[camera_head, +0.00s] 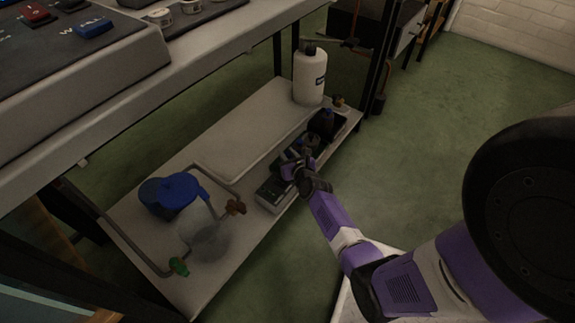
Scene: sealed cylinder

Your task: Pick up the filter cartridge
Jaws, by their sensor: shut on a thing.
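My gripper (294,168) is low over the right part of the lower shelf, at the end of my purple and white arm. It is shut on a small dark thing that I take to be the filter cartridge. My fingers and wrist hide most of it, so its shape and whether it touches the shelf cannot be told.
The upper bench (205,58) overhangs the shelf. Green floor (450,90) is open to the right.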

